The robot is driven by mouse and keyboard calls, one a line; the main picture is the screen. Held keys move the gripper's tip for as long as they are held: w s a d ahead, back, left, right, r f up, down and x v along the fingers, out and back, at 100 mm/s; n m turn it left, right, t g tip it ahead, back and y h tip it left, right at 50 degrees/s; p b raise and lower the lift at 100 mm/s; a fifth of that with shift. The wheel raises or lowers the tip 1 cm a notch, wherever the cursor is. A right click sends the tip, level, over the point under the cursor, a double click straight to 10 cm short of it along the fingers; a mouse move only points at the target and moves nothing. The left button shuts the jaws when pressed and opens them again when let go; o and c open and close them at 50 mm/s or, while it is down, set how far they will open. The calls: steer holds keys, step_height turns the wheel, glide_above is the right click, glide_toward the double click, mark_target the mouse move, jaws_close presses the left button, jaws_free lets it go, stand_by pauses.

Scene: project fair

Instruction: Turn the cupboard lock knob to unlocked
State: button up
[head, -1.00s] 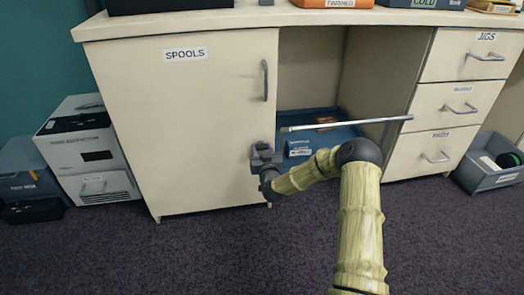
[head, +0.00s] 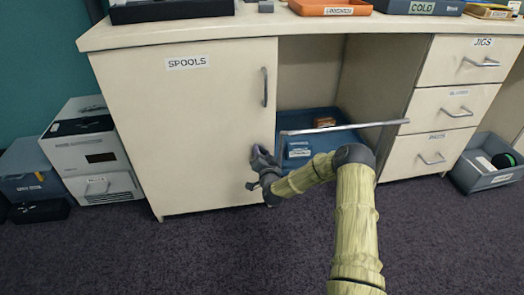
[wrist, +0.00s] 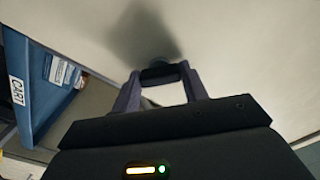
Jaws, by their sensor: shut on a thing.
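The cupboard door (head: 190,125) labelled SPOOLS is closed, with a vertical bar handle (head: 265,87) near its upper right edge. My gripper (head: 262,156) is at the lower right part of this door, close against it. In the wrist view my gripper (wrist: 160,76) is shut on the dark lock knob (wrist: 160,71), which sits between the fingertips against the door face. In the head view the knob is hidden by my gripper. Its markings cannot be read.
An open bay right of the door holds a blue bin (head: 325,118), with a horizontal bar (head: 345,128) across its front. Drawers (head: 445,105) stand further right, and a grey bin (head: 485,165) sits on the floor. A white machine (head: 92,150) stands left of the cupboard.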

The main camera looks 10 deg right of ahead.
steer(key=m+p, duration=0.1)
steer(key=m, duration=0.3)
steer(key=shift+d+m+p, duration=0.1)
steer(key=shift+m+p, duration=0.2)
steer(key=shift+m, duration=0.1)
steer(key=m+p, duration=0.1)
steer(key=m, duration=0.4)
steer(key=o, duration=1)
steer(key=s+p, duration=0.6)
steer(key=s, duration=1.1)
steer(key=shift+s, duration=0.2)
